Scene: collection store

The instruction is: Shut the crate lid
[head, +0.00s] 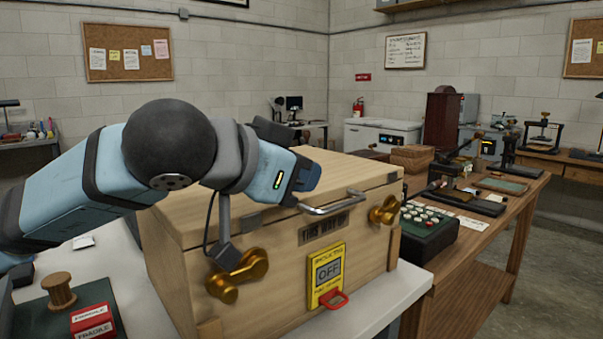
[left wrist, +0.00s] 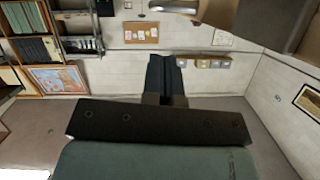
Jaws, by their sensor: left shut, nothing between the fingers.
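The wooden crate (head: 285,275) stands on a pale table, its lid (head: 345,168) lying across the top. The lid looks down along the front, but my arm hides part of it, so I cannot tell if it is fully flush. A metal handle (head: 335,203) is on the front, with brass latches left (head: 238,276) and right (head: 385,210). My left gripper (head: 308,180) is shut and empty, just above the lid's front edge near the handle; contact is unclear. In the left wrist view its fingers (left wrist: 166,78) are together, and the crate (left wrist: 275,20) shows top right. My right gripper is out of view.
A yellow OFF plate (head: 327,273) with a red tab is on the crate front.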

